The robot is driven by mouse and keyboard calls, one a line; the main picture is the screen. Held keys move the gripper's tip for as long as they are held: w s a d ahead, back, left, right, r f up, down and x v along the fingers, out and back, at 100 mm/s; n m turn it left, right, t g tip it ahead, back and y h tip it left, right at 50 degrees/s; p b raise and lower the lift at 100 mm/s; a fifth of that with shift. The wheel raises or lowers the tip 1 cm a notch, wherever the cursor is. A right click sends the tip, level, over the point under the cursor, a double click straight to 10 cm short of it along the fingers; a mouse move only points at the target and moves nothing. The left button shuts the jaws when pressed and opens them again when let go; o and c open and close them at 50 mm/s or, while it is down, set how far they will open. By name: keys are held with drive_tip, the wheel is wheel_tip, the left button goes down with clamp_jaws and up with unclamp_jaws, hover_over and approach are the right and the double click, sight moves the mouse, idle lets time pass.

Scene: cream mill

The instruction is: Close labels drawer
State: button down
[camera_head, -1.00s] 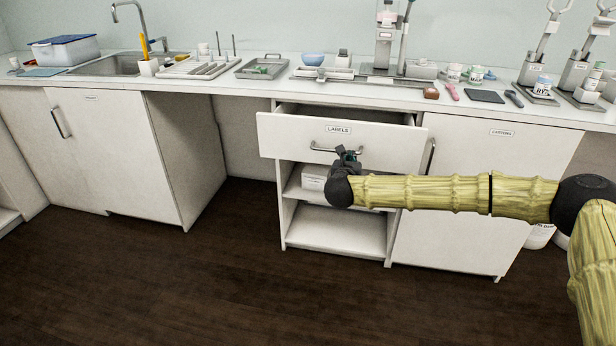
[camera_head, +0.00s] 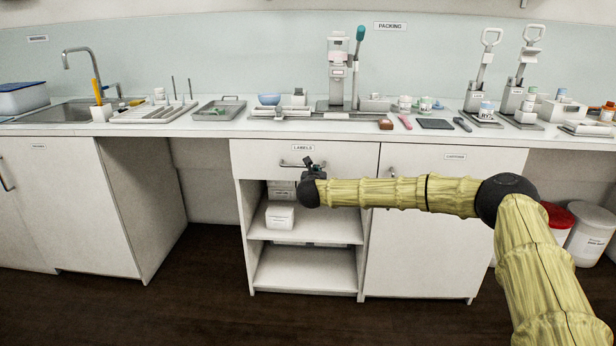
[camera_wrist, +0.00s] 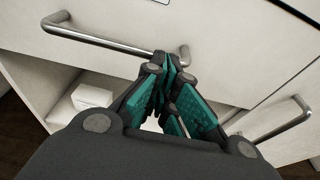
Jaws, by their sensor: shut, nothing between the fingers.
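The labels drawer (camera_head: 340,159) is a white front with a "LABELS" tag and a metal bar handle (camera_head: 297,164), under the counter. In the head view its front sits flush with the cabinet, with no gap showing above it. My gripper (camera_head: 310,164) is at the drawer front, by the right end of the handle. In the wrist view my gripper (camera_wrist: 168,62) has its teal-padded fingers together and empty, with the tips next to the right end of the handle (camera_wrist: 115,40). I cannot tell whether the tips touch the front.
Below the drawer are open shelves (camera_head: 305,224) with a white box (camera_head: 280,216). A cabinet door (camera_head: 440,230) with its own handle is to the right. The counter (camera_head: 225,128) above holds tools and jars. The floor in front is clear.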

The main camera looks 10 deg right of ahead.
drive_tip(key=shift+w+d+r, duration=0.15)
drive_tip(key=shift+r, duration=0.25)
